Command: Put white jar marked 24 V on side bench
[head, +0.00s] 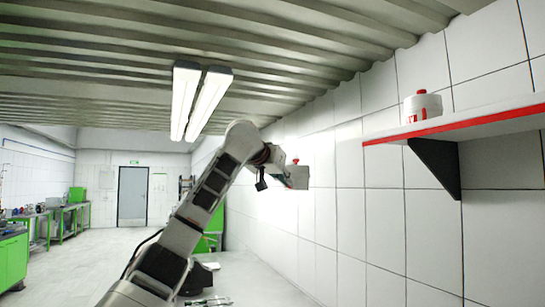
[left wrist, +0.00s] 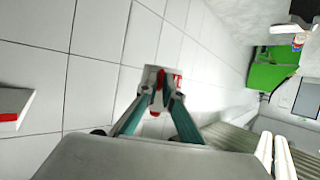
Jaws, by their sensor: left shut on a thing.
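My left gripper (head: 287,178) is raised in front of the tiled wall and is shut on a white jar (head: 301,176) with a red knob on top. In the left wrist view, my left gripper (left wrist: 160,99) pinches the jar (left wrist: 151,74) at its red part, and red lettering shows on its white face. The lettering is too small to read. The jar is in the air, clear of any surface. A second white jar (head: 422,107) with red marks stands on the wall shelf; its marking is also unreadable. My right gripper is out of view.
The white wall shelf (head: 470,122) has a red front edge and a black bracket (head: 437,165); its end shows in the left wrist view (left wrist: 12,108). Green benches (head: 12,260) stand at the left. A grey door (head: 133,196) is at the back. The middle floor is clear.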

